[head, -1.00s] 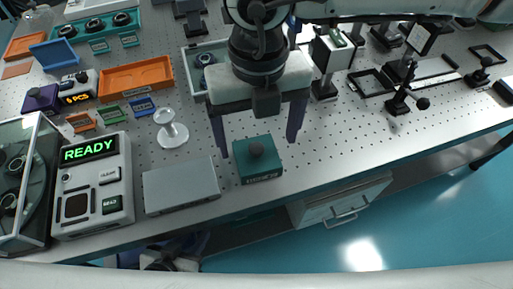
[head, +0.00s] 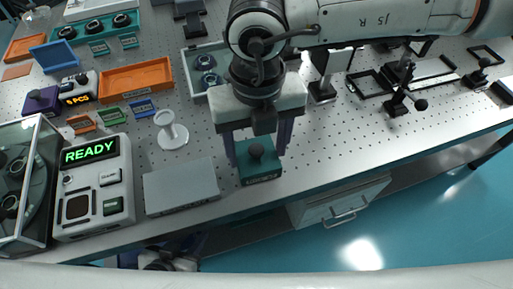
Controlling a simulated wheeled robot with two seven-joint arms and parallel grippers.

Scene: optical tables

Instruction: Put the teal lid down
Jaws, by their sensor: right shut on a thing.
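The teal lid (head: 260,172) is a square block with a round dark knob on top and lettering on its front side. It is at the front edge of the optical table, right of a flat grey box. My right gripper (head: 257,152) is above it, with its two dark fingers closed in on the lid's knob region. The gripper is shut on the teal lid. Whether the lid touches the table or what lies under it cannot be told.
A flat grey box (head: 181,186) lies close left of the lid. A READY device (head: 93,186) and a clear-walled case (head: 24,180) stand further left. A white pedestal (head: 171,130) stands behind the box. The perforated table (head: 345,150) is clear to the right.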

